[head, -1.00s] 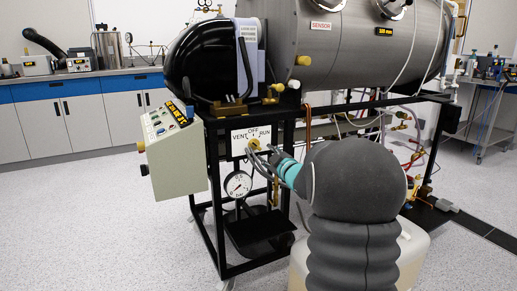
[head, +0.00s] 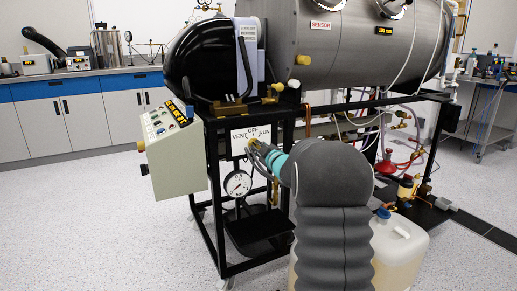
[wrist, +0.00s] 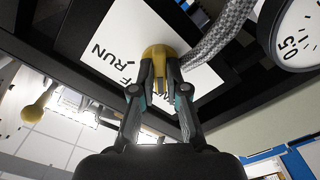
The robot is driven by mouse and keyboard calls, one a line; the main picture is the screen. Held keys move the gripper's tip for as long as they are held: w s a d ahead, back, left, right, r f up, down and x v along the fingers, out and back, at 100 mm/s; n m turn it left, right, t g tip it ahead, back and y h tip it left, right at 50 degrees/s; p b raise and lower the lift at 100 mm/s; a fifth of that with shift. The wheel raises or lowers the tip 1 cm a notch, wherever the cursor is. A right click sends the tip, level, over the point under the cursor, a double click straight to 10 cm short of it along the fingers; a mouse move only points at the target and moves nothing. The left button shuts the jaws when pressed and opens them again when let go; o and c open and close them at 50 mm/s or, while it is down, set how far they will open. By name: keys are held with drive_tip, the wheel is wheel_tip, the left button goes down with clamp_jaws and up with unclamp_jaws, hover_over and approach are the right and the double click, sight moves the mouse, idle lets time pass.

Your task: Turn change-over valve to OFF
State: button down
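The change-over valve has a yellow knob (wrist: 158,54) in front of a white label plate (head: 266,132) reading VENT, OFF and RUN. In the wrist view the plate appears rotated, with RUN and part of OFF readable. My gripper (wrist: 160,70) has its two fingers on either side of the knob's yellow handle, closed on it. In the head view my gripper (head: 257,148) reaches the valve from the right and covers much of it. Which mark the knob points to cannot be told.
A pressure gauge (head: 238,184) hangs just below the valve on the black frame (head: 214,225). A sloped control box (head: 176,160) juts out to the left. A large steel chamber (head: 350,50) lies above. A plastic jug (head: 405,245) stands at right. Floor at left is clear.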

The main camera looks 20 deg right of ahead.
idle(0.4)
drive_tip(key=m+p, duration=0.2)
drive_tip(key=m, duration=0.1)
drive_tip(key=shift+r+m, duration=0.1)
drive_tip(key=shift+m, duration=0.3)
drive_tip(key=m+p, duration=0.3)
drive_tip(key=m, duration=0.1)
drive_tip(key=shift+m, duration=0.4)
drive_tip(key=c, duration=1.2)
unclamp_jaws()
drive_tip(key=s, duration=1.2)
drive_tip(key=shift+d, duration=0.15)
